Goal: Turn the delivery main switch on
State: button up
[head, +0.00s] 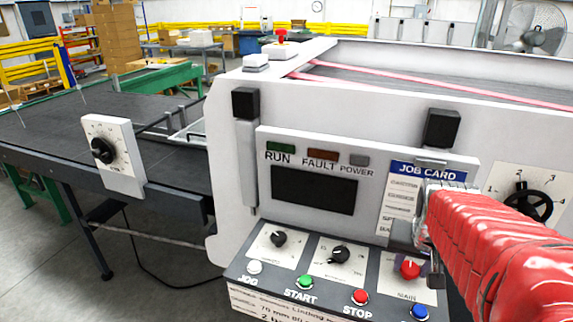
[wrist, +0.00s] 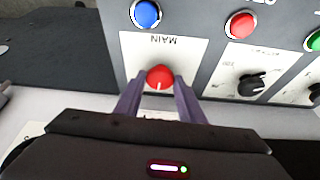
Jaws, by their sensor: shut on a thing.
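The main switch is a red rotary knob (head: 410,268) on a white plate marked MAIN, at the right end of the sloping control panel. In the wrist view, the red knob (wrist: 160,75) sits between the two purple fingers of my gripper (wrist: 159,90). My gripper is shut on the knob, one finger at each side. A small pale mark shows on the knob's edge toward my gripper. In the head view my red-sleeved arm reaches in from the right, and my gripper partly hides the plate. The lettering beside the knob's lower edge is covered in the wrist view.
A blue button (head: 419,312), a red STOP button (head: 360,297) and a green START button (head: 305,282) lie close below the knobs. Two black knobs sit to the left. The POWER lamp (head: 359,160) looks grey. A job card (head: 405,195) hangs behind my gripper.

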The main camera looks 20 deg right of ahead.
jog(key=m, duration=0.1)
jog(key=m+g, duration=0.1)
jog(key=m, duration=0.1)
jog(key=m+h, duration=0.1)
jog(key=shift+w+a+m, duration=0.2)
jog(key=shift+a+m, duration=0.05)
jog(key=shift+m, duration=0.15)
jog(key=shift+w+m+g+h, duration=0.1)
jog(key=shift+m+g+h, duration=0.2)
jog(key=shift+m+g, duration=1)
jog(key=shift+m+t, duration=0.4)
jog(key=shift+m, duration=0.1)
jog(key=o, duration=1)
jog(key=v, duration=1.3)
jog(key=shift+a+r, duration=0.15)
jog(key=shift+r, duration=0.2)
